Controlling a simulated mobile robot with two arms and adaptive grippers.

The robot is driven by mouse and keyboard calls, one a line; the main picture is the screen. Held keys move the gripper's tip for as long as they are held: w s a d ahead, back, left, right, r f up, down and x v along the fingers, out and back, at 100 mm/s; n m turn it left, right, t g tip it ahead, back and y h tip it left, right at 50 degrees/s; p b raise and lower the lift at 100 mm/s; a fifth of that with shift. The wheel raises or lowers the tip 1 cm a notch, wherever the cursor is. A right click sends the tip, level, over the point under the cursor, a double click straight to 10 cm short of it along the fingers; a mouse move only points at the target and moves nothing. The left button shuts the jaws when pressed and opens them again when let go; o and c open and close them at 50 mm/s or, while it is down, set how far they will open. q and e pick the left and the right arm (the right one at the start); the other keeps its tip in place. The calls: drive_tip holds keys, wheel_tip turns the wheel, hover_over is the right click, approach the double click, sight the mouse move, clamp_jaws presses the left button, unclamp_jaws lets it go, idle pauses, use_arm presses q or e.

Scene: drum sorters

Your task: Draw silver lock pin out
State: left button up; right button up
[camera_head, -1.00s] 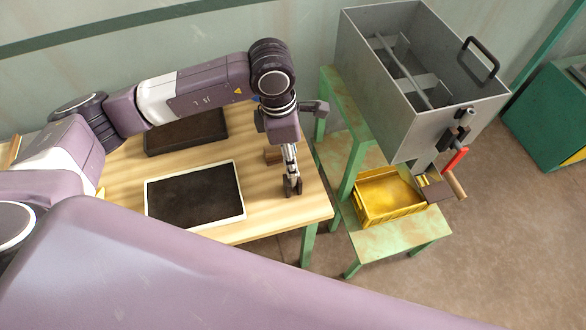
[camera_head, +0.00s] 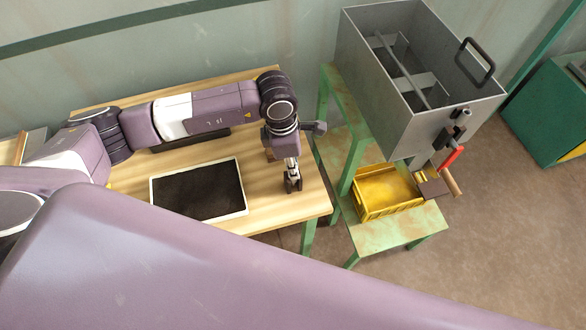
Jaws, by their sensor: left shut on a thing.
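My left gripper (camera_head: 292,184) points down over the right end of the wooden table. Its fingers are close together on something too small and dark to make out. A grey metal sorter box (camera_head: 395,125) stands to the right, apart from the gripper. Its front carries a dark fitting (camera_head: 460,113), a red lever (camera_head: 451,158) and a wooden-handled part (camera_head: 452,181). I cannot pick out the silver lock pin for certain in this view. My right gripper is not in view.
A white-rimmed dark tray (camera_head: 198,190) lies on the wooden table (camera_head: 270,212). A yellow crate (camera_head: 386,192) sits on the green stand (camera_head: 400,231) under the sorter. A small brown block (camera_head: 269,154) is behind the gripper. A green cabinet (camera_head: 551,112) stands far right.

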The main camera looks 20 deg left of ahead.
use_arm(q)
clamp_jaws()
drive_tip(key=shift+r, duration=0.1)
drive_tip(key=shift+w+r+b, duration=0.1)
drive_tip(key=shift+r+b, duration=0.2)
drive_tip(key=shift+r, duration=0.35)
wheel_tip(320, 180, up, 19)
drive_tip(key=b, duration=0.5)
drive_tip(key=shift+f, duration=0.2)
